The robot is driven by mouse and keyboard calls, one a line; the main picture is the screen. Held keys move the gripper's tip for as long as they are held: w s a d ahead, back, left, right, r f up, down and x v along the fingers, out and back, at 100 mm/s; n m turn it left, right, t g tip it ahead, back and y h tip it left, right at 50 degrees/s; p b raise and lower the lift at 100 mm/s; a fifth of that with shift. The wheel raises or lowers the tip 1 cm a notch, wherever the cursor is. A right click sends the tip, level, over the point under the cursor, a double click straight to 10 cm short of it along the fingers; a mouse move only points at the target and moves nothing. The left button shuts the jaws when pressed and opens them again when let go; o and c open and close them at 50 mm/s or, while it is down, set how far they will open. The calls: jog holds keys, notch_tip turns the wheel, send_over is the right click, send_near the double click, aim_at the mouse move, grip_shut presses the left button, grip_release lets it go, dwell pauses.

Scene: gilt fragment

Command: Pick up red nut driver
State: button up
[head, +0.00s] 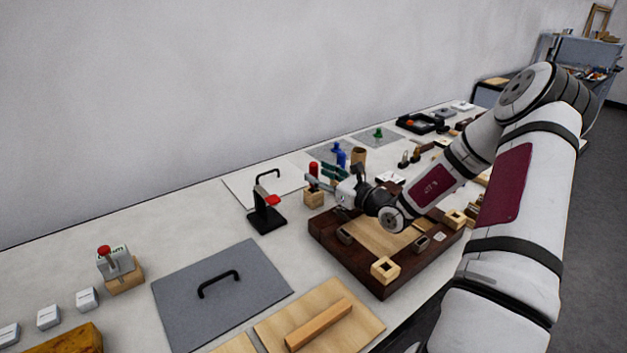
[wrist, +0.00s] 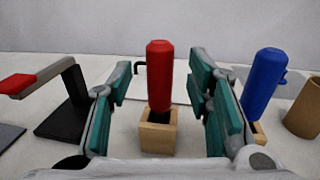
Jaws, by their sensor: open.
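The red nut driver (wrist: 160,75) stands upright in a small wooden block holder (wrist: 157,137), its red handle up. It also shows in the head view (head: 313,172), in its wooden holder (head: 313,198) beyond the dark wooden tray. There are visible gaps between the pads and the handle. In the head view my gripper (head: 327,173) is close beside the driver, on its right.
A black stand with a red-tipped arm (wrist: 66,100) is to the left. A blue-handled tool (wrist: 262,82) and a brown cylinder (wrist: 304,108) are to the right. A dark wooden tray (head: 332,246) lies below my arm. A grey panel (head: 190,317) lies nearer left.

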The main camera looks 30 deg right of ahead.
jog(key=shift+w+a, duration=0.15)
jog(key=shift+w, duration=0.55)
jog(key=shift+w+a, duration=0.1)
jog(key=shift+w, duration=0.55)
grip_shut()
jog(key=shift+r, duration=0.15)
